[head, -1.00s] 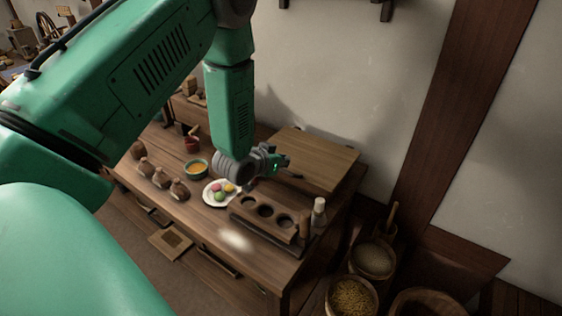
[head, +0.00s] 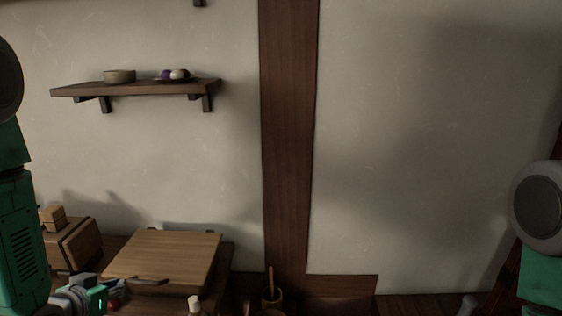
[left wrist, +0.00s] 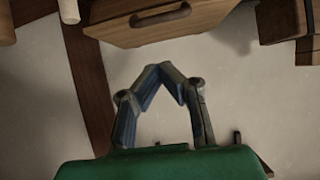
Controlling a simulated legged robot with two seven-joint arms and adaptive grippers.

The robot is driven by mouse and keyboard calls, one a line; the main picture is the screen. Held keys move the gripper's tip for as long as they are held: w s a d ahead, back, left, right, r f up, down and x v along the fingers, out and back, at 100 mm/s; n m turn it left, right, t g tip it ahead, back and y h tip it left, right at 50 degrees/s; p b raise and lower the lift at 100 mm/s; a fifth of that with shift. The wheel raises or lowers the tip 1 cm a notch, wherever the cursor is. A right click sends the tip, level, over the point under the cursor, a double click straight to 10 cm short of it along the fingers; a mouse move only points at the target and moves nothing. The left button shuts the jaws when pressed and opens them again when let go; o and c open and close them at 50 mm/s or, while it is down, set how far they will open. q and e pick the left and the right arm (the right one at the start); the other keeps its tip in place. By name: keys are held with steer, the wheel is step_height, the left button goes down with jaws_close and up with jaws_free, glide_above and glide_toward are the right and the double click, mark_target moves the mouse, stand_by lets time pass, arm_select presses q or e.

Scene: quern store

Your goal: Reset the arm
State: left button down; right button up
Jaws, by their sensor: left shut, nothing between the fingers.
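My left gripper (head: 108,288) is low at the left edge of the head view, over the worktop in front of a wooden board (head: 165,255) with a dark handle. In the left wrist view my left gripper (left wrist: 164,70) has its two fingertips together with nothing between them. The board's handle (left wrist: 160,15) shows beyond the fingertips there, apart from them. My right arm shows only in part at the right edge of the head view. The right gripper is not in view.
A wall shelf (head: 135,88) holds a bowl (head: 119,76) and a small dish with round items (head: 175,75). A wooden box (head: 76,245) stands left of the board. A dark wooden post (head: 287,140) runs up the wall. A bottle top (head: 195,306) shows at the bottom.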

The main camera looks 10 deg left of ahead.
arm_select(q)
steer(key=s+d+f+g, duration=0.1)
steer(key=s+d+f, duration=0.1)
steer(key=s+f, duration=0.1)
steer(key=s+d+f+g, duration=0.2)
steer(key=s+d+f, duration=0.1)
steer(key=f, duration=0.2)
steer(key=s+d+f+g, duration=0.2)
steer(key=s+f, duration=0.1)
steer(key=f, duration=0.1)
steer(key=shift+s+d+m+h+b, duration=0.15)
steer(key=shift+s+m+h+b, duration=0.15)
steer(key=shift+s+m+h, duration=0.1)
steer(key=s+d+f+g, duration=0.3)
steer(key=s, duration=0.4)
steer(key=s+d+f+g, duration=0.3)
steer(key=s+f, duration=0.1)
steer(key=s, duration=0.4)
steer(key=shift+d+m, duration=0.25)
steer(key=shift+m, duration=0.15)
steer(key=shift+s+f, duration=0.1)
